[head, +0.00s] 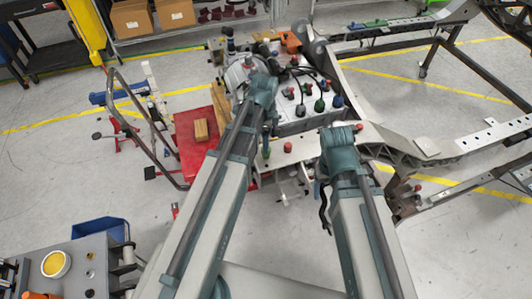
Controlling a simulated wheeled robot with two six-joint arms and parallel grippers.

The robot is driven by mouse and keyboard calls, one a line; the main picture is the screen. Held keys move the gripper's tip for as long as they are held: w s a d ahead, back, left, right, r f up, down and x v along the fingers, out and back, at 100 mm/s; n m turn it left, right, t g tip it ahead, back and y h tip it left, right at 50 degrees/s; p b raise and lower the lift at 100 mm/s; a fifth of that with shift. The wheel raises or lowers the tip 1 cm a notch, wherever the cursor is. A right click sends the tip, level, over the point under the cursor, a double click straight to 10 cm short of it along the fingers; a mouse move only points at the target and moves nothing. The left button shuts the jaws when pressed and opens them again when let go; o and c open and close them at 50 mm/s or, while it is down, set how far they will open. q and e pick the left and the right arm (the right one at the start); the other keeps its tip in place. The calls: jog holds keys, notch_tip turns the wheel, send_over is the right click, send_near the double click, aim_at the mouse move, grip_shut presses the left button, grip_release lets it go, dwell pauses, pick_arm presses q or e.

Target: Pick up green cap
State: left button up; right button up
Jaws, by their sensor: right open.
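A small green cap (320,105) stands on the white top of the fixture, in the middle of the head view. A blue cap (337,101) is just to its right, and several red caps (305,87) are around it. My right gripper (324,212) hangs below the right arm's elbow, in front of the fixture and well below the green cap in the picture. It is open and looks empty. My left arm reaches up to the left of the caps. Its gripper (267,148) is mostly hidden by the arm, so its jaws cannot be made out.
Black cables (311,75) run among the caps. A metal chassis frame (420,147) extends to the right. A red platform (190,150) with a cardboard-coloured block (201,131) is at the left. A blue bin (100,230) and a grey bench (95,265) are at lower left.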

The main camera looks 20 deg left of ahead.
pick_arm(q)
notch_tip(320, 180, down, 5)
jog(key=b, duration=0.4)
jog(key=shift+d+b, duration=0.15)
jog(key=shift+b, duration=0.2)
grip_shut()
